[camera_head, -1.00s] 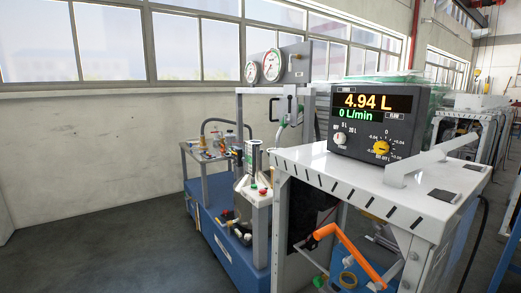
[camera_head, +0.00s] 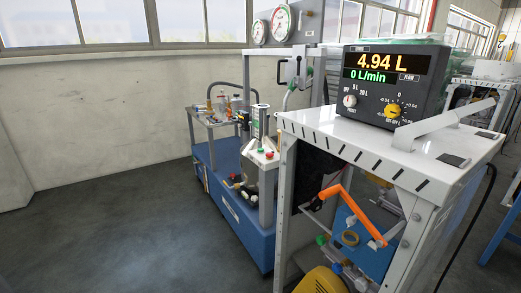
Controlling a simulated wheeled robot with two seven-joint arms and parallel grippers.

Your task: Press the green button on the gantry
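A white slanted control box (camera_head: 260,158) stands on the blue-based gantry unit (camera_head: 244,225), left of the white bench. A small green button (camera_head: 260,150) seems to sit on its top face, with a red button (camera_head: 269,155) beside it. Both are tiny at this distance, and I cannot tell whether either is pressed. A clear cylinder with a green top stands just behind the box. Neither of my grippers is in view, and nothing touches the buttons.
A white-topped bench (camera_head: 380,145) stands at right, carrying a black meter (camera_head: 392,85) reading 4.94 L and 0 L/min. An orange lever (camera_head: 350,210) sticks out below its top. A yellow rounded object (camera_head: 322,281) is at the bottom. Open grey floor (camera_head: 100,240) lies at left.

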